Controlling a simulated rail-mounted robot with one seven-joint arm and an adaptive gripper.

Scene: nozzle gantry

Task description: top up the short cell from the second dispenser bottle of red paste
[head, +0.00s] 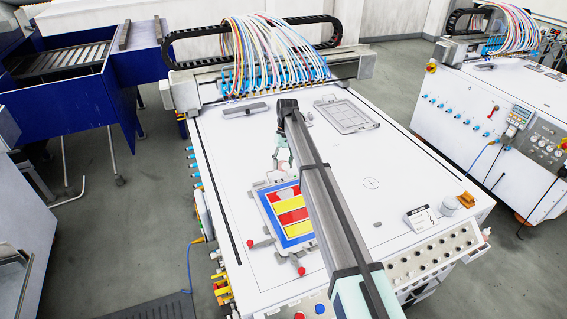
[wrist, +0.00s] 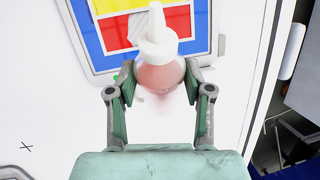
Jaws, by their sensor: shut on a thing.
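My gripper (wrist: 160,78) is shut on a dispenser bottle (wrist: 158,74) with a white nozzle cap and a pinkish, see-through body. The bottle hangs between the two green fingers, nozzle toward the top of the wrist view. The framed tray (head: 253,190) lies on the white table, with blue, red and yellow cells; it also shows in the wrist view (wrist: 78,40) beyond the bottle. In the head view my gripper (head: 281,158) is near the tray's far end, and my arm hides part of the tray's right side.
An empty grey frame (head: 347,115) lies at the back right of the table. A small labelled card (head: 420,218) and an orange-topped item (head: 466,200) stand at the front right. Red knobs (head: 301,271) sit by the tray's near end. A hose gantry (head: 260,75) spans the back.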

